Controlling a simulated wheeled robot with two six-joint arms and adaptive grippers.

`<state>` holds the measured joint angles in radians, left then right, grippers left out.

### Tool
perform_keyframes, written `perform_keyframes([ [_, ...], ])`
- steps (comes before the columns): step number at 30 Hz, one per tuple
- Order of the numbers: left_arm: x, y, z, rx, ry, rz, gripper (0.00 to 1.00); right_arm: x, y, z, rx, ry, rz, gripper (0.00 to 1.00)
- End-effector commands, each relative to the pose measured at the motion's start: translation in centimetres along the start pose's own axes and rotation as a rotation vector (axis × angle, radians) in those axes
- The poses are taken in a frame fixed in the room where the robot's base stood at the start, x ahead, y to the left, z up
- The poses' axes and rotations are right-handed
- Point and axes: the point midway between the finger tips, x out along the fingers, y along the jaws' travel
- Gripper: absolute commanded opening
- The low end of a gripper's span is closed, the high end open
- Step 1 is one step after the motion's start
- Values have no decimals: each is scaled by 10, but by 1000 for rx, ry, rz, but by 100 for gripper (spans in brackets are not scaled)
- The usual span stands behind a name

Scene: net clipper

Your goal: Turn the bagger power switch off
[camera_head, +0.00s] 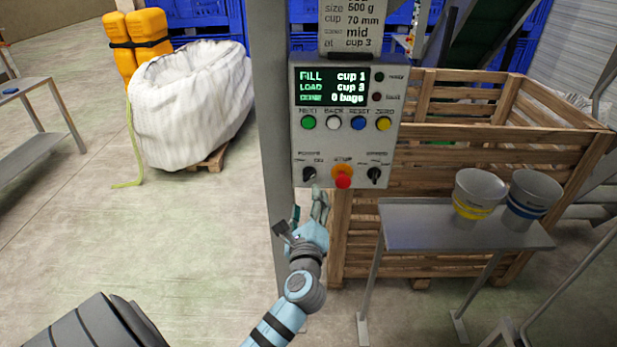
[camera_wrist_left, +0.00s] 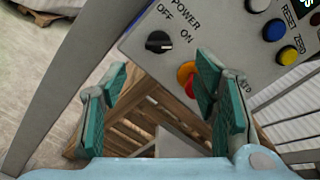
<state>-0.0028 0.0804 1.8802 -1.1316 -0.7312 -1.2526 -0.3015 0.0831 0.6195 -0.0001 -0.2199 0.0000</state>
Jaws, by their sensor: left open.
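The bagger's grey control box (camera_head: 346,118) is on a post, with its lit display on top. The power switch (camera_head: 309,174) is a black rotary knob at the box's lower left. In the left wrist view the power switch (camera_wrist_left: 158,42) shows near the OFF and ON labels; its pale mark seems to lie toward the ON side. My left gripper (camera_head: 309,206) is just below the box in the head view, open and empty. In the left wrist view its teal fingers (camera_wrist_left: 162,75) are spread, with the knob beyond and above the gap, apparently untouched. My right gripper is out of view.
A red stop button (camera_head: 343,181) on an orange base sits right of the power switch, with another black knob (camera_head: 374,175) beyond. A small table (camera_head: 430,230) with two cups and a wooden crate (camera_head: 480,132) stand right. A white sack (camera_head: 192,105) stands left.

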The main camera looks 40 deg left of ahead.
Motion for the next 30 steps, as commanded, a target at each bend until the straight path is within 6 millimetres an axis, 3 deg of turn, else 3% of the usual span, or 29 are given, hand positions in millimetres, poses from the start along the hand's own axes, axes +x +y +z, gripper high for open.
perform_keyframes([
  [3,37,0,0,2,-3,-1,55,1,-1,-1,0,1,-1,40],
  [9,84,2,-1,-1,0,1,55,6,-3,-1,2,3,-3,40],
  [15,101,2,-1,-2,2,2,55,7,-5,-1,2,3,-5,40],
  [22,102,1,-1,-3,2,2,55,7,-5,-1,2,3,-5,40],
  [30,102,1,-1,-3,3,2,13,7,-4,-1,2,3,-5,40],
])
